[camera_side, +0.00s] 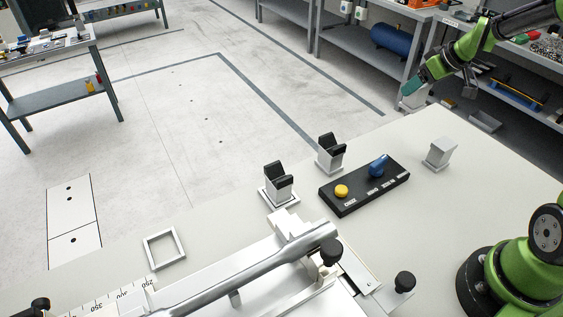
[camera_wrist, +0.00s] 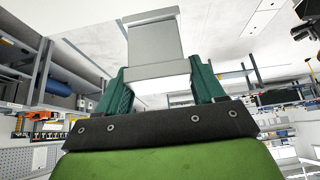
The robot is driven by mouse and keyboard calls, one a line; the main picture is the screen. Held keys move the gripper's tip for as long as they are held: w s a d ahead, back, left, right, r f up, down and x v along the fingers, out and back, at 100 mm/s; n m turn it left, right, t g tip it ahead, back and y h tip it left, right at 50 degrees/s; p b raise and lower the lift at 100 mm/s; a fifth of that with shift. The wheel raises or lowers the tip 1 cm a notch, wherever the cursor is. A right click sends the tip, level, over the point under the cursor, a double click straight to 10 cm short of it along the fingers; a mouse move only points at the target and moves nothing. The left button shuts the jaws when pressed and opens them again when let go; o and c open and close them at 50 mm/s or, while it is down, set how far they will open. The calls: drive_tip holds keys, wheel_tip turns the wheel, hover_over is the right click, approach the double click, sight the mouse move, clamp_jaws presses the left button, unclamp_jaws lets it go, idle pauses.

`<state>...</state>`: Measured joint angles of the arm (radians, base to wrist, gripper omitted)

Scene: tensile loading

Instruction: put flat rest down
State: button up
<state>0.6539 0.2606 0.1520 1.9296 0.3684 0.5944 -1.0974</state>
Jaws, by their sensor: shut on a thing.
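My gripper (camera_side: 414,84) is high beyond the far right edge of the table in the side view. In the wrist view its two green fingers (camera_wrist: 160,80) are shut on a grey flat-faced block, which I take for the flat rest (camera_wrist: 155,42). In the side view the held flat rest (camera_side: 413,101) is a small pale shape below the fingers, in the air. A similar grey block (camera_side: 440,153) stands upright on the table below and right of it. Two rests with black notched tops stand left of it, one nearer (camera_side: 278,186) and one farther (camera_side: 330,153).
A black control box (camera_side: 364,186) with a yellow and a blue knob lies between the rests and the grey block. A silver machine with a long lever (camera_side: 235,268) fills the table's front. A square frame (camera_side: 148,252) lies at left. The table (camera_side: 425,205) is bare right of the box.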

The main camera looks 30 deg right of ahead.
sight(422, 100)
wheel_tip(422, 100, down, 6)
drive_tip(key=shift+s+d+f, duration=0.15)
drive_tip(key=shift+f, duration=2.3)
drive_tip(key=shift+f, duration=0.1)
drive_tip(key=o, duration=1.3)
drive_tip(key=shift+c, duration=0.2)
